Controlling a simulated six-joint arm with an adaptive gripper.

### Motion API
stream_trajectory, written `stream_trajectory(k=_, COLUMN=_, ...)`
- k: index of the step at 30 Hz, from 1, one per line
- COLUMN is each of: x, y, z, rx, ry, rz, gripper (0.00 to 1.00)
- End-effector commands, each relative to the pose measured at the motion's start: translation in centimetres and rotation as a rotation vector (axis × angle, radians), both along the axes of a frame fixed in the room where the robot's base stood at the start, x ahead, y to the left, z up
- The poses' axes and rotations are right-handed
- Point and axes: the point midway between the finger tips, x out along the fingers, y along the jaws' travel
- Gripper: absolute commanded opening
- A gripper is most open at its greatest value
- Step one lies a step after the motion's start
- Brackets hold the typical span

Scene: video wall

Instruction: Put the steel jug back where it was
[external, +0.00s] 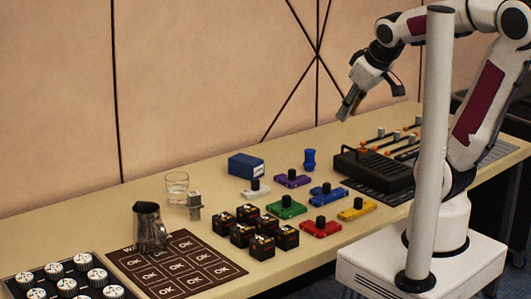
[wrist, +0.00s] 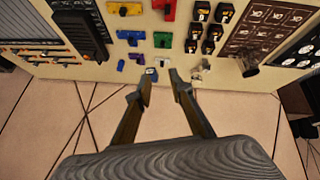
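The steel jug (external: 149,228) stands upright at the back left edge of a dark mat printed with OK cells (external: 213,277). It also shows in the wrist view (wrist: 250,66), at the right. My gripper (external: 346,113) is raised above the far part of the table, well to the right of the jug and apart from it. In the wrist view my gripper (wrist: 159,80) has its two fingers spread with nothing between them that it holds.
A glass of water (external: 177,188) and a small grey metal object (external: 195,205) stand close behind the jug. Several black cubes (external: 262,246), coloured switch blocks (external: 287,207), a blue box (external: 246,165) and a black console (external: 374,172) lie between jug and gripper. White knobs (external: 67,285) sit front left.

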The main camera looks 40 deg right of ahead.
Motion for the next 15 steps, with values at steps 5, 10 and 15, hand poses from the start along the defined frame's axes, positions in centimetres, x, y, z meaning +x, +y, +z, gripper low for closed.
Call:
stream_trajectory(k=5, x=-4.2, y=0.0, z=0.4, rx=0.084, ry=0.036, rz=-0.097, gripper=0.21)
stream_trajectory(k=10, x=-7.2, y=0.5, z=0.3, rx=0.146, ry=0.068, rz=-0.158, gripper=0.21)
stream_trajectory(k=15, x=-8.6, y=0.8, z=0.2, rx=0.177, ry=0.087, rz=-0.186, gripper=0.21)
